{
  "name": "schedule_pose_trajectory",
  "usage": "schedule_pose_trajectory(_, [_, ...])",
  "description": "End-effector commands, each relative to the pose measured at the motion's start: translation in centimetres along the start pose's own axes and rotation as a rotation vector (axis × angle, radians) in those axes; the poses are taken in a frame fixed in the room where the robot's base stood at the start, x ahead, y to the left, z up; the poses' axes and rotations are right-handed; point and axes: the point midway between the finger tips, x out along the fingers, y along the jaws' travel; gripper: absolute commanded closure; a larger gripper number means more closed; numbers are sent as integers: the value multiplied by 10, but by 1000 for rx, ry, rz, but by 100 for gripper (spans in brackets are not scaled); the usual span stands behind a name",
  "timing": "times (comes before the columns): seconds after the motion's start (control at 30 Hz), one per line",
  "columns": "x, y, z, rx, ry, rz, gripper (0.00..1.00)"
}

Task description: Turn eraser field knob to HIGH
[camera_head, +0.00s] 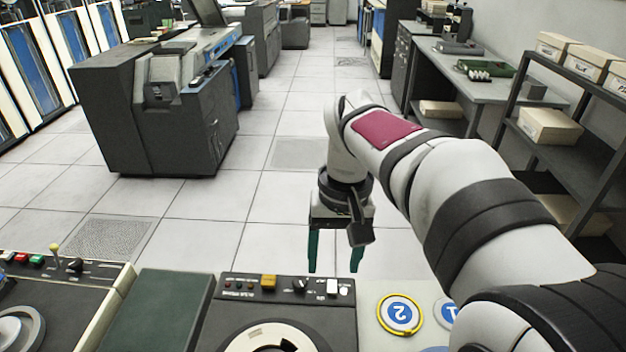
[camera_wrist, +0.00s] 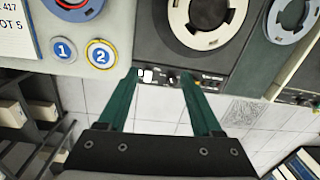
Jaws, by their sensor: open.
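My gripper (camera_head: 334,271) is open and empty, its two green fingers pointing down at the far edge of the middle tape unit. A small black knob (camera_head: 301,285) sits on that unit's dark control strip, left of two white switches. In the wrist view the knob (camera_wrist: 171,79) shows between the fingertips, nearer the right one, apart from both. Another black knob (camera_head: 74,265) is on the left unit's strip. The labels are too small to read, so I cannot tell which is the eraser field knob or where it points.
An orange button (camera_head: 268,281) lies left of the middle knob, and white switches (camera_head: 338,287) lie right. A tape reel (camera_head: 272,340) is in front. Round badges marked 2 (camera_head: 400,314) and 1 (camera_wrist: 62,50) lie beside the unit. Open floor (camera_head: 220,235) lies beyond.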

Motion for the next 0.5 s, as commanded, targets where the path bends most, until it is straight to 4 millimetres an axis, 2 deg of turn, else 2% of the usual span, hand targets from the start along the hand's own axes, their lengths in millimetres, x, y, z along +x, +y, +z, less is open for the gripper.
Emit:
schedule_pose_trajectory(0.03, [8,-15,-34,-83,-3,16,28])
schedule_pose_trajectory(0.1, [17,-33,-69,-184,1,36,28])
schedule_pose_trajectory(0.2, [28,-50,-96,-270,7,53,28])
schedule_pose_trajectory(0.37, [45,-54,-105,-299,7,59,28])
schedule_pose_trajectory(0.5, [83,-52,-104,-297,4,58,28])
